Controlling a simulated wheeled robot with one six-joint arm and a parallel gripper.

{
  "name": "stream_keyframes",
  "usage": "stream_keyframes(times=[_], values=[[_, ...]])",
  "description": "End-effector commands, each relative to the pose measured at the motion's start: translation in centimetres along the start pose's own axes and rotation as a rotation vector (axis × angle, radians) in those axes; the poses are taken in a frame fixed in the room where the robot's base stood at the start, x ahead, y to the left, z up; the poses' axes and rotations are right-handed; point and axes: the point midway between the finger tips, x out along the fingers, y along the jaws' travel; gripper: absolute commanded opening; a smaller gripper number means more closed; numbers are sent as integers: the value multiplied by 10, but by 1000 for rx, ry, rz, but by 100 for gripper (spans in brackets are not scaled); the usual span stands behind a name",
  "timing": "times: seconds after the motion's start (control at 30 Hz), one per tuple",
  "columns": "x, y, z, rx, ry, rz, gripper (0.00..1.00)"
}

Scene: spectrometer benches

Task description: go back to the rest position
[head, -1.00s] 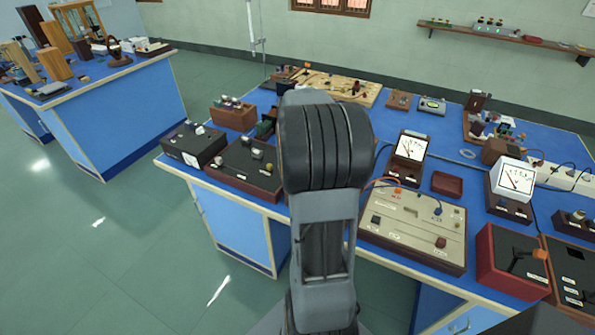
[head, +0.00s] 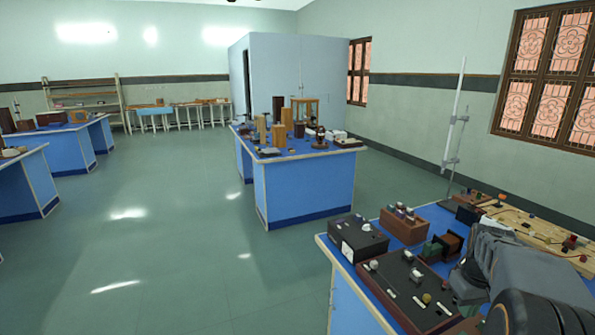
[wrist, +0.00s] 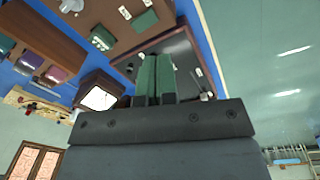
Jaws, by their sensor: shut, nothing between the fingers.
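My gripper (wrist: 155,78) shows in the wrist view with its two green fingers side by side, closed and empty. In the head view my arm is at the lower right, over the near blue bench (head: 345,290); the fingertips are not clearly seen there. The wrist view looks tilted, with the bench and its devices at the top and left of the picture and the floor at the right. Nothing is held.
A black box (head: 358,238), a dark panel with knobs (head: 408,290) and a brown block (head: 404,225) stand on the near bench beside my arm. Another blue bench (head: 300,190) with wooden blocks stands farther back. The floor (head: 190,250) between benches is open.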

Motion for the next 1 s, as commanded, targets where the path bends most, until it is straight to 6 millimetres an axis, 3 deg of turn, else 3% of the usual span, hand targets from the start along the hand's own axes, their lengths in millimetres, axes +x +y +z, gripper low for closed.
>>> stream_keyframes(times=[0.13,0.3,0.5,0.7,1.0], values=[[2,-70,17,175,57,1,0],[1,-151,44,221,144,-17,0],[-3,-214,76,91,229,-47,0],[-17,-238,82,-10,291,-63,0],[-17,-238,82,-10,291,-63,0]])
